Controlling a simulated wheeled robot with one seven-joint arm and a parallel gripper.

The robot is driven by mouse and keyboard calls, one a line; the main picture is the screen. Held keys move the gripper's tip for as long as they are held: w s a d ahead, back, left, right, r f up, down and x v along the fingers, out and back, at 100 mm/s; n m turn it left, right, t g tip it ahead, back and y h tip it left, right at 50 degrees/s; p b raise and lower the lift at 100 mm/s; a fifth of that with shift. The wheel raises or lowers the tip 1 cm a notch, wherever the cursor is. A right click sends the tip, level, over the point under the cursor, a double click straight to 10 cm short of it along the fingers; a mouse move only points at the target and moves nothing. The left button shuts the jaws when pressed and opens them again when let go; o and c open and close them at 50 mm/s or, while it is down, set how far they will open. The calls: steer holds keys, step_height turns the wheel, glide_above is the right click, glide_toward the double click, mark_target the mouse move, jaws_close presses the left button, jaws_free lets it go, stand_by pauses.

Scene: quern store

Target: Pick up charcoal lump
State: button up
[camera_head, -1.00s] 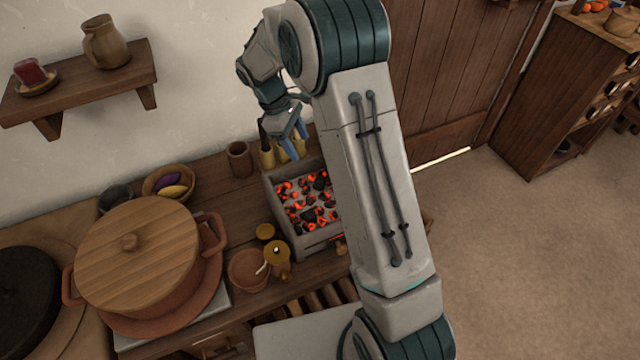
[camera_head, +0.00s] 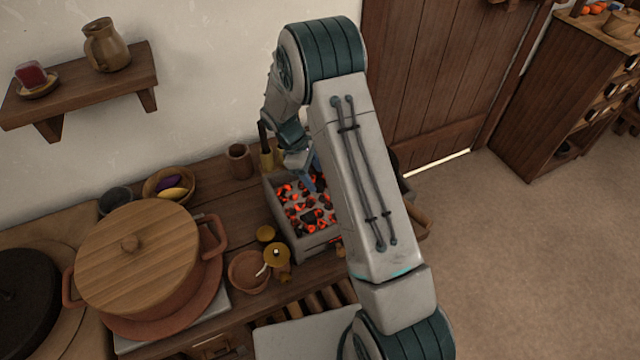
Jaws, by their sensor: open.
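Several charcoal lumps, dark with glowing orange patches, lie on pale ash in a grey open box (camera_head: 281,226) on the wooden counter. One dark charcoal lump (camera_head: 309,224) shows near the middle of the box. My gripper (camera_head: 312,183) points down over the back part of the box, its bluish fingers close above the coals. The fingers are open, and I see nothing held between them. My arm hides the right side of the box, and I cannot tell whether the fingertips touch a lump.
A large lidded pot (camera_head: 137,257) stands left of the box. A brown cup (camera_head: 240,161) stands behind it, and a small bowl (camera_head: 247,270) and a yellow-brown jug (camera_head: 277,262) stand in front. A wall shelf (camera_head: 80,92) hangs at upper left. Open floor lies to the right.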

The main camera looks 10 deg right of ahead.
mark_target(318, 181)
steer(key=shift+x, duration=1.5)
steer(key=shift+w+d, duration=0.1)
steer(key=c, duration=1.2)
steer(key=shift+o, duration=0.2)
steer(key=shift+r, duration=0.1)
